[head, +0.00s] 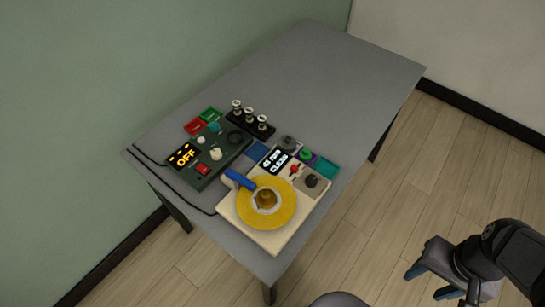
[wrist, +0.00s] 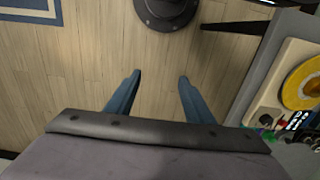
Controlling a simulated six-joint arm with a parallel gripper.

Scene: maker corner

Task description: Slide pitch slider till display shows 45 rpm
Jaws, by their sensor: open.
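A cream turntable-like device (head: 226,207) with a yellow disc (head: 283,211) and a blue arm (head: 239,180) sits near the table's front corner. Its small black display (head: 277,160) seems to read 41 rpm, with a second line too small to read surely. A red knob (head: 294,168) and a black knob (head: 311,181) on a grey-brown plate sit beside the display; I cannot tell which is the pitch slider. The device also shows in the wrist view (wrist: 268,97) at the right edge. My gripper (head: 428,284) is open and empty, off the table to the right, over the floor.
A dark green control box (head: 231,157) with an OFF display stands left of the device. Several black-and-silver posts (head: 249,114), coloured trays (head: 327,168) and a cable lie around. The table's (head: 320,70) far part is clear. A dark round base (wrist: 165,12) stands on the floor.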

